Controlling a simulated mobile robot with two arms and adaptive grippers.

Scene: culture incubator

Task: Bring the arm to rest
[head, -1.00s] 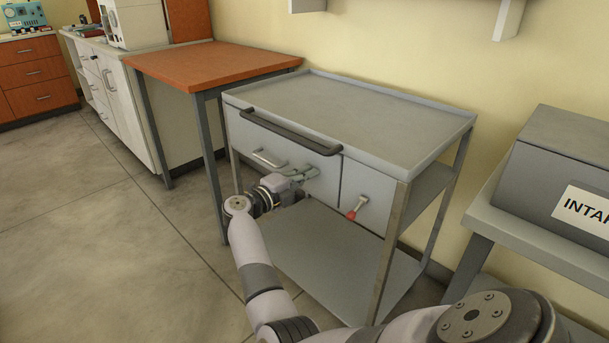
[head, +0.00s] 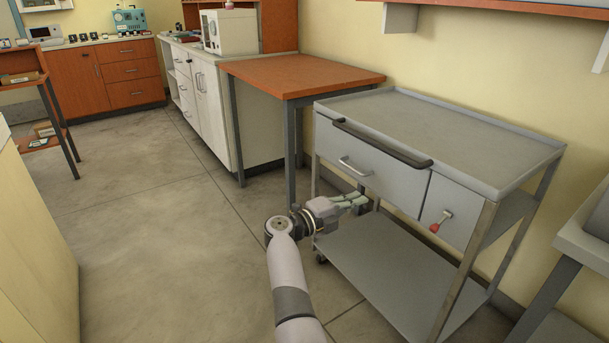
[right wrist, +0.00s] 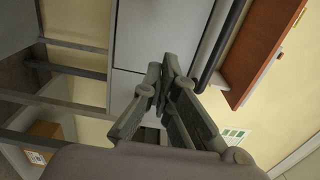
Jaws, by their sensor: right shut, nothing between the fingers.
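My right gripper (head: 358,200) is shut and empty. In the head view it is in front of the grey metal cart (head: 440,132), just below the cart's drawer front. The right wrist view shows its two fingers (right wrist: 168,78) together, with the cart's grey front panels beyond them. My right arm reaches in from the bottom of the head view. My left gripper is not in view.
The cart has a dark push bar (head: 380,145), a drawer handle (head: 354,166) and a red-tipped lever (head: 440,222). An orange-topped table (head: 300,72) stands to its left. A grey stand (head: 590,235) is at right. Open floor lies to the left.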

